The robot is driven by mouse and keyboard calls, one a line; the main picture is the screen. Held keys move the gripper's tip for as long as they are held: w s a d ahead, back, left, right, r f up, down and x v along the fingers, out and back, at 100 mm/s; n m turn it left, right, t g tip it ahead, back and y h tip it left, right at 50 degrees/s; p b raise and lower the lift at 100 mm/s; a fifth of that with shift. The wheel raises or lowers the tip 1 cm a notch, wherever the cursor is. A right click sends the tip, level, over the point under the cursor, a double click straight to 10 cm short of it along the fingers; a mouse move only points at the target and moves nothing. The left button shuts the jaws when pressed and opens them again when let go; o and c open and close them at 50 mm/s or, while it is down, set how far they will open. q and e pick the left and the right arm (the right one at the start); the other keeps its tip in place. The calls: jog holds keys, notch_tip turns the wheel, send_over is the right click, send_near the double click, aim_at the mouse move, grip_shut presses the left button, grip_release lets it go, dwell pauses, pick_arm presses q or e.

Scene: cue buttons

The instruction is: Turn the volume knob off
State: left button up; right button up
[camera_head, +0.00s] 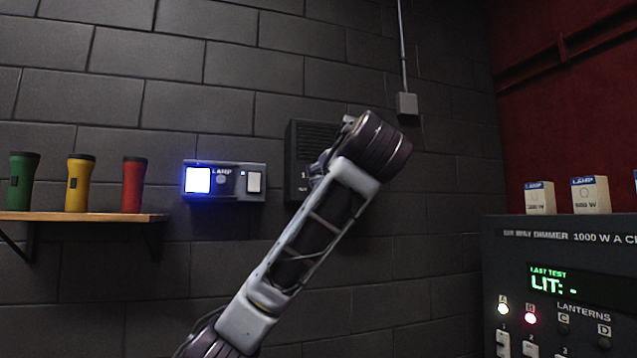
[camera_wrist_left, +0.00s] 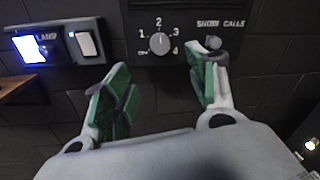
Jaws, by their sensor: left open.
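The volume knob (camera_wrist_left: 160,43) is a small round grey dial on a dark wall panel (camera_wrist_left: 183,63), in the upper middle of the left wrist view. Numbers 1 to 4 ring it, and its pointer seems to face up toward 2. In the head view the panel (camera_head: 316,136) is a dark box with a grille, and my left arm hides the knob. My left gripper (camera_wrist_left: 163,88) is open and empty. Its green-padded fingers stand below and to either side of the knob, apart from it. My right gripper is in neither view.
A lamp box (camera_head: 225,182) with a lit blue-white square is left of the panel. A small knob (camera_wrist_left: 213,43) labelled show calls is right of the dial. A dimmer cabinet (camera_head: 560,245) stands at the right.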

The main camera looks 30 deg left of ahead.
pick_arm(q)
jog(key=p+x, duration=0.4)
jog(key=x, duration=0.9)
jog(key=shift+a, duration=0.2)
jog(key=shift+w+f, duration=0.1)
jog(key=shift+w, duration=0.05)
jog(key=shift+c, duration=0.2)
jog(key=c, duration=1)
